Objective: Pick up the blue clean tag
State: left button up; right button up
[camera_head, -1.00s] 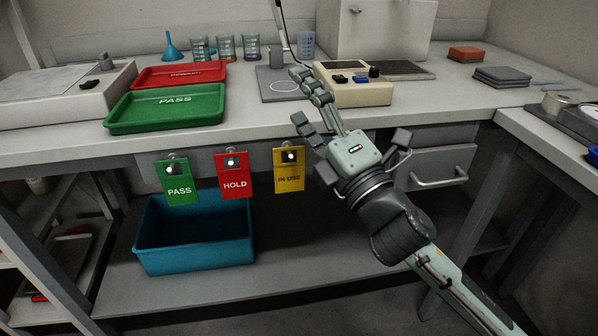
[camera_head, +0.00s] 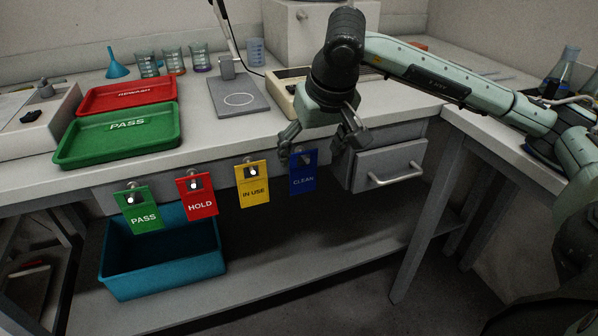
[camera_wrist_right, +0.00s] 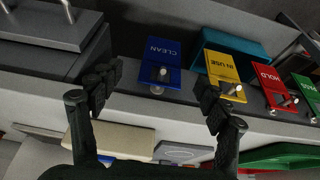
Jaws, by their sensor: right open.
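The blue CLEAN tag (camera_head: 303,176) hangs from a peg on the bench's front edge, at the right end of the row of tags. Its upper part is partly hidden by my right gripper (camera_head: 322,140) in the head view. The gripper is open and empty, with its fingers pointing down just above the tag. In the right wrist view the blue tag (camera_wrist_right: 162,62) lies between the two spread fingers of the gripper (camera_wrist_right: 158,92), beyond the fingertips. No contact shows. My left gripper is not in view.
The yellow IN USE tag (camera_head: 252,186) hangs close left of the blue tag, then the red HOLD (camera_head: 197,195) and green PASS (camera_head: 139,211) tags. A grey drawer (camera_head: 388,166) with a handle is just right. A teal bin (camera_head: 163,273) stands on the lower shelf.

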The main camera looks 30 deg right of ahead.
aim_at(304, 168)
jog(key=x, duration=0.7)
jog(key=shift+w+a+p, duration=0.15)
jog(key=shift+w+p, duration=0.1)
jog(key=shift+p, duration=0.05)
jog(key=shift+c, duration=0.4)
jog(key=c, duration=0.8)
